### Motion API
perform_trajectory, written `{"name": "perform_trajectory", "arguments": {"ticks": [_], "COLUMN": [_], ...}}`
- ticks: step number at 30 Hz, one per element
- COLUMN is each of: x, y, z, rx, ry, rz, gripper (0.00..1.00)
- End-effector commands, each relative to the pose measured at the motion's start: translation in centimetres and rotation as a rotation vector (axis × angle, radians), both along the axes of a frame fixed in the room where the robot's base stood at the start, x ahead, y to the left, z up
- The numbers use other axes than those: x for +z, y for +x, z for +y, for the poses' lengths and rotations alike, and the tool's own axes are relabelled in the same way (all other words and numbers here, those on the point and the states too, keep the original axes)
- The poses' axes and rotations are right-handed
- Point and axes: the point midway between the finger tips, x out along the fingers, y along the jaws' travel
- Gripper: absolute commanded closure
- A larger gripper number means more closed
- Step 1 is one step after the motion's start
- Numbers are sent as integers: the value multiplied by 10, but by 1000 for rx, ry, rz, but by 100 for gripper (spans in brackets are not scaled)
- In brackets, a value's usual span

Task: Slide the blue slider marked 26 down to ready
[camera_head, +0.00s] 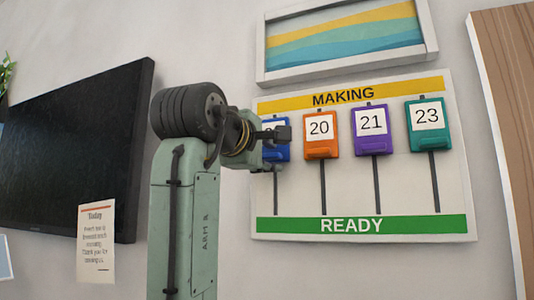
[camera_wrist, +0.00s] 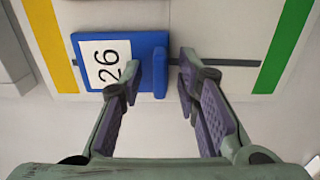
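The blue slider marked 26 (camera_wrist: 148,42) is at the top of its track, by the yellow MAKING band, in the wrist view. Its raised ledge (camera_wrist: 160,72) lies between the two fingers of my gripper (camera_wrist: 159,85). The fingers are apart, one over the number side and one on the green-band side, with visible gaps to the ledge. In the head view my gripper (camera_head: 278,150) covers much of the blue slider (camera_head: 283,153) and its number. The green READY band (camera_head: 352,225) runs along the board's bottom.
Orange slider 20 (camera_head: 320,148), purple slider 21 (camera_head: 372,144) and green slider 23 (camera_head: 428,141) also sit at the top of the board, to the right. The dark track (camera_wrist: 235,63) below the blue slider is clear. A black screen (camera_head: 75,150) hangs at left.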

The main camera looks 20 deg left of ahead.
Motion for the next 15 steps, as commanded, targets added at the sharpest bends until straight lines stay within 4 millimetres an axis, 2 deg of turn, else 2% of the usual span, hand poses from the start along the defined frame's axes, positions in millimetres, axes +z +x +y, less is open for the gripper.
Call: {"name": "perform_trajectory", "arguments": {"ticks": [2,15], "x": [0,0], "y": [0,0], "z": [0,0], "rx": [0,1], "ry": [0,0], "rz": [0,0], "gripper": [71,100]}}
